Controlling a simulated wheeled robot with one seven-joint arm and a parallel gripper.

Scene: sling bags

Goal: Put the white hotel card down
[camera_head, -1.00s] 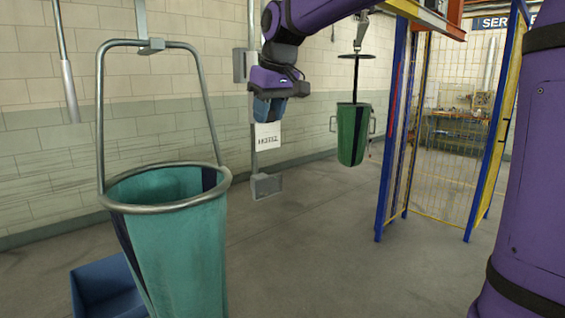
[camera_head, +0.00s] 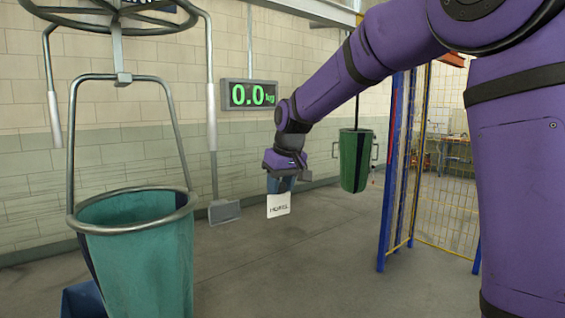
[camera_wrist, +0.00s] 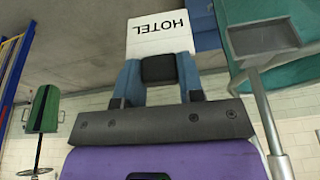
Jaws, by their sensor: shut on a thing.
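The white hotel card (camera_head: 278,205) hangs below my gripper (camera_head: 281,186) in the head view, in mid-air to the right of the near teal bag. In the wrist view the card (camera_wrist: 160,34) shows the word HOTEL upside down. It sits between the blue fingers of my gripper (camera_wrist: 159,68), which is shut on it. A small grey tray (camera_head: 224,212) on a pole is left of the card, apart from it. The tray also shows in the wrist view (camera_wrist: 262,40).
A teal sling bag (camera_head: 140,255) hangs from a metal ring at the near left. A green bag (camera_head: 355,160) hangs farther back on the right. A display (camera_head: 249,95) reads 0.0 kg. A blue and yellow mesh fence (camera_head: 435,160) stands at right. Open floor (camera_head: 300,270) lies between.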

